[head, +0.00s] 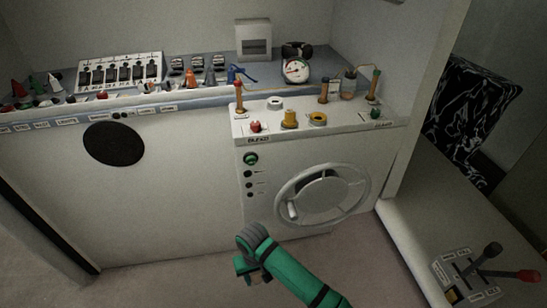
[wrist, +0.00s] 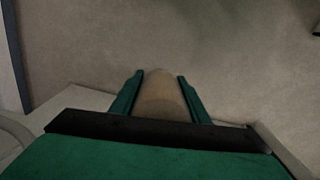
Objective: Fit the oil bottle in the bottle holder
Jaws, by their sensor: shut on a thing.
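My gripper (wrist: 160,77) is shut on a tan, rounded thing (wrist: 162,98) that sits between its two green fingers in the wrist view. It looks like a bottle body, probably the oil bottle, but no label or cap shows. In the head view my gripper (head: 245,271) is low in front of the white console, over the floor, and the held thing is mostly hidden there. I cannot tell for sure which fitting is the bottle holder. A yellow ring-shaped fitting (head: 318,119) and a white round fitting (head: 275,103) are on the console top.
The white console (head: 300,155) has a large handwheel (head: 322,194) on its front. A gauge (head: 296,70) stands behind. Levers (head: 490,262) are at lower right. The floor is clear.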

